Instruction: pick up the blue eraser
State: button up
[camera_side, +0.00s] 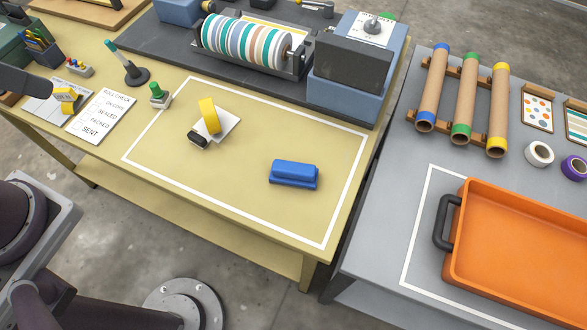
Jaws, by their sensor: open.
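The blue eraser (294,173) lies on the yellow table, in the right part of the white-outlined rectangle (230,212). It is a rounded blue block, with its long side running roughly left to right. Nothing touches it and its top is uncovered. My gripper's fingers do not show in this view; only dark parts of my arm show at the left edge and lower left.
A white pad (228,128) with a yellow piece and a dark piece lies left of the eraser. A striped roller press (245,42) and grey-blue box (345,90) stand behind. An orange tray (515,250) is on the grey table at right. Free tabletop surrounds the eraser.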

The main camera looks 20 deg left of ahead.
jog(key=shift+o, duration=0.6)
jog(key=shift+w, duration=0.1)
jog(key=w+d+f+m+t, duration=0.1)
jog(key=w+f+m, duration=0.25)
jog(key=w, duration=0.45)
jog(key=w+d+f+m+h, duration=0.1)
jog(key=w+f+m, duration=0.25)
jog(key=w, duration=0.35)
jog(key=w+d+f+m+t, duration=0.15)
jog(key=w+f, duration=0.25)
jog(key=w, duration=0.4)
jog(key=m+g+h, duration=0.5)
jog(key=m+h, duration=0.2)
jog(key=h, duration=0.5)
send_near(290, 167)
jog(key=d, duration=0.1)
jog(key=w+d, duration=0.1)
jog(key=d, duration=0.1)
jog(key=shift+w+d+f, duration=0.2)
jog(key=shift+w+f, duration=0.05)
jog(key=shift+w, duration=0.15)
jog(key=x, duration=0.4)
jog(key=s+f+x, duration=0.1)
jog(key=x, duration=0.2)
grip_shut()
